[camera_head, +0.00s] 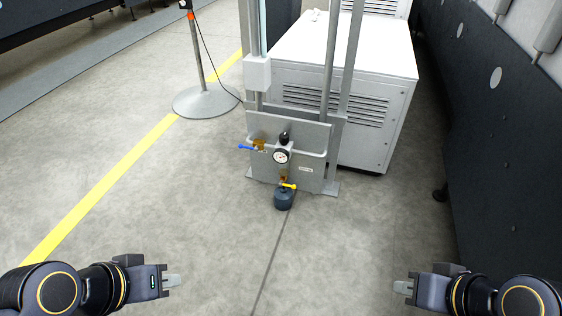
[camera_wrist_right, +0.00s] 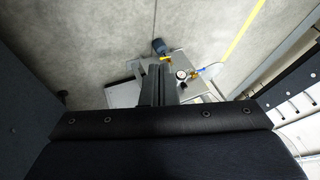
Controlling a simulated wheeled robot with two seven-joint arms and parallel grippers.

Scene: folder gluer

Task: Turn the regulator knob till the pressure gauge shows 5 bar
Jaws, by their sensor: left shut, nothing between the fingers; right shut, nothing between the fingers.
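The regulator knob (camera_head: 284,137) is a small black cap on top of the regulator on a grey panel (camera_head: 312,135). Just below it is the round pressure gauge (camera_head: 281,156) with a white face; its reading is too small to tell. The gauge also shows in the right wrist view (camera_wrist_right: 181,74). My left gripper (camera_head: 175,281) is shut and empty at the lower left, well short of the panel. My right gripper (camera_head: 400,287) is shut and empty at the lower right, also well apart from it; its fingers (camera_wrist_right: 158,85) show in the right wrist view.
A blue-handled valve (camera_head: 245,147) sits left of the gauge. A white cabinet (camera_head: 375,115) stands behind, a post with round base (camera_head: 207,101) at left. The floor in front is clear.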

